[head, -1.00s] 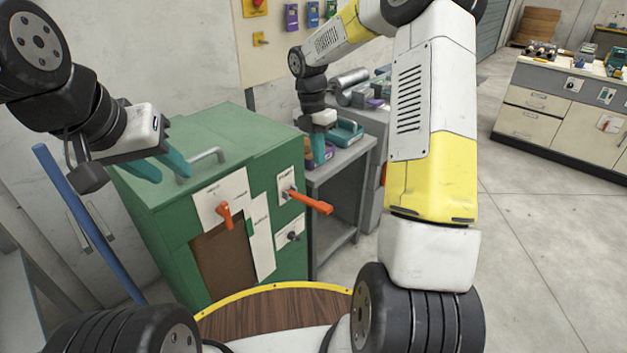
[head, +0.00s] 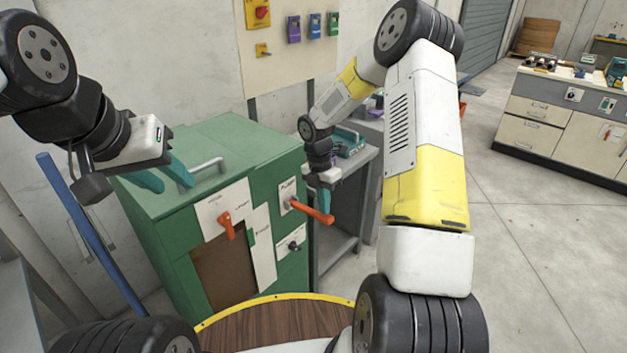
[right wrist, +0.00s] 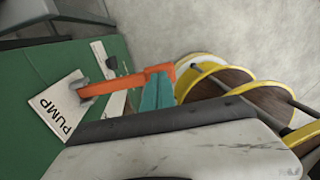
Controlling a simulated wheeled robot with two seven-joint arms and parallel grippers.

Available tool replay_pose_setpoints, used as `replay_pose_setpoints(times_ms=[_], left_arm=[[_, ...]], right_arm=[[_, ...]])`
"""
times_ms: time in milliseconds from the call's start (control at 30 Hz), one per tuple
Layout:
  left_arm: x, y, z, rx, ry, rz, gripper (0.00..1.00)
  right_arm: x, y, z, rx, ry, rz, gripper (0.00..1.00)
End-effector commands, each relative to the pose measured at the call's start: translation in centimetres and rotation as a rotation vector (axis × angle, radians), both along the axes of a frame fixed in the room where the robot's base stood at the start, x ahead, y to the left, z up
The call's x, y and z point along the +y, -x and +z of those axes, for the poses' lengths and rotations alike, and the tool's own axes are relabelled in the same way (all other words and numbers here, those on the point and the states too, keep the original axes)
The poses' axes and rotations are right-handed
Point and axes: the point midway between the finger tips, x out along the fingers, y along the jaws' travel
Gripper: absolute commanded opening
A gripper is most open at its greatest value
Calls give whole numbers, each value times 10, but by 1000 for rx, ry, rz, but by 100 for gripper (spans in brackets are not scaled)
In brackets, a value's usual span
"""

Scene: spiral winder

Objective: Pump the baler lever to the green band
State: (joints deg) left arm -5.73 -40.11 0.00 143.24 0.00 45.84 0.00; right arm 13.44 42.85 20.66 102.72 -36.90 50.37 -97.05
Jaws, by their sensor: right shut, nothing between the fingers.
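The green baler (head: 215,165) stands at the left centre. Its orange pump lever (head: 312,211) sticks out from the plate marked PUMP on the front. In the right wrist view the lever (right wrist: 125,82) runs from the PUMP plate (right wrist: 60,103) to the teal fingertips. My right gripper (head: 323,207) is shut with nothing between its fingers, at the lever's outer end; the fingertips (right wrist: 158,92) overlap the lever there, and contact is unclear. My left gripper (head: 165,180) has its teal fingers apart above the baler's left top, near the grey handle (head: 208,173). A small green mark (head: 252,237) shows on the white strip.
A second orange handle (head: 226,222) sits on the baler's front, left of the lever. A black knob (head: 294,245) is below the lever. A grey bench (head: 345,190) stands right of the baler. A blue pole (head: 90,235) leans at the left. Open floor lies to the right.

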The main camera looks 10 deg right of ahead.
Motion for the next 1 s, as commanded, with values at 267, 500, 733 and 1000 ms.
replay_pose_setpoints(times_ms=[267, 500, 733, 1000], left_arm=[[0, 0, 0, 0, 0, 0, 36], [0, 0, 0, 0, 0, 0, 36], [0, 0, 0, 0, 0, 0, 36], [0, 0, 0, 0, 0, 0, 36]], right_arm=[[-1, 1, -7, -1, 1, 1, 0], [-1, 1, -7, -1, -1, 1, 0], [-4, 5, -16, -44, -36, 0, 0], [-8, 12, -42, -183, -146, -1, 0]])
